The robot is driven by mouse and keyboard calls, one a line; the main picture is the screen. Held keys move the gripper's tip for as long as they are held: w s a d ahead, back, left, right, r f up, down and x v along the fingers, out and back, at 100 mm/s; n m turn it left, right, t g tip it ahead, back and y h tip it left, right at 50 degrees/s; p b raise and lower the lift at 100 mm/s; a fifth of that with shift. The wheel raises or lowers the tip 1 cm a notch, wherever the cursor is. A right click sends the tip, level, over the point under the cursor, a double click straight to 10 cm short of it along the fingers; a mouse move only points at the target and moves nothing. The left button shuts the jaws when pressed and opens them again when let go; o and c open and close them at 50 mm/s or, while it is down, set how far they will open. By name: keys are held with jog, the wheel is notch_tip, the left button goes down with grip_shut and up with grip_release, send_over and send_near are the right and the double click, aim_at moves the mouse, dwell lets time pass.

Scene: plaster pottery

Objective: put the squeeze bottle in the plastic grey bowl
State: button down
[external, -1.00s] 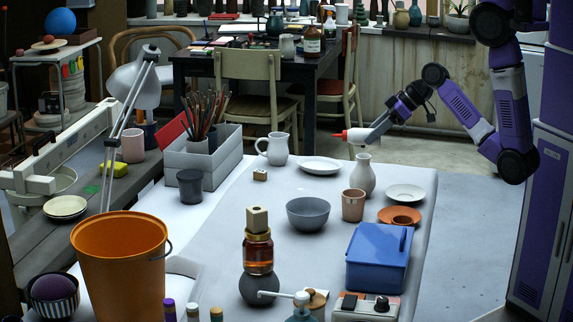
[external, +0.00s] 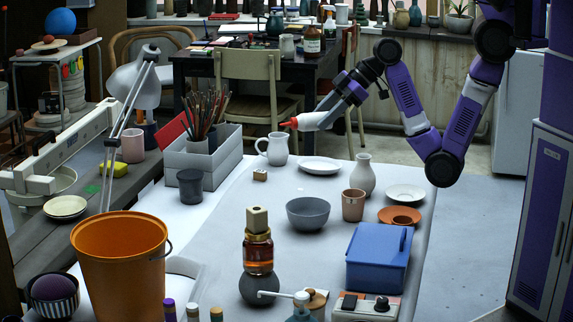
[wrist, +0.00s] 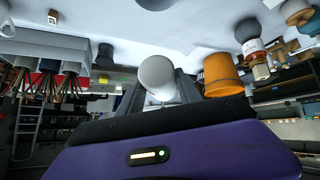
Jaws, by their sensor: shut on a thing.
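The squeeze bottle (external: 309,121) is white with a red tip and lies nearly level in the air, tip pointing left. My gripper (external: 330,112) is shut on it, above the far side of the white table. In the wrist view the bottle's pale round end (wrist: 157,75) sits between the fingers of my gripper (wrist: 158,92). The grey bowl (external: 308,213) stands upright on the table, nearer the camera and below the bottle; it looks empty. The wrist view also shows a dark round vessel at its top edge, which I cannot identify for certain.
A white pitcher (external: 276,149), a white plate (external: 319,166), a white vase (external: 363,176) and a tan cup (external: 353,204) stand around the bowl. A blue box (external: 378,262) and a bottle with a cube on top (external: 258,252) are nearer. Clear tabletop lies left of the bowl.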

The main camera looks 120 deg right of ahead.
jog(key=shift+s+a+f, duration=0.15)
jog(key=shift+s+f, duration=0.25)
jog(key=shift+f, duration=0.05)
jog(key=shift+s+f, duration=0.1)
jog(key=shift+f, duration=0.15)
notch_tip(320, 180, down, 20)
jog(key=shift+r+b, duration=0.15)
jog(key=shift+b, duration=0.75)
jog(key=shift+f, duration=0.25)
jog(key=c, duration=0.8)
grip_release()
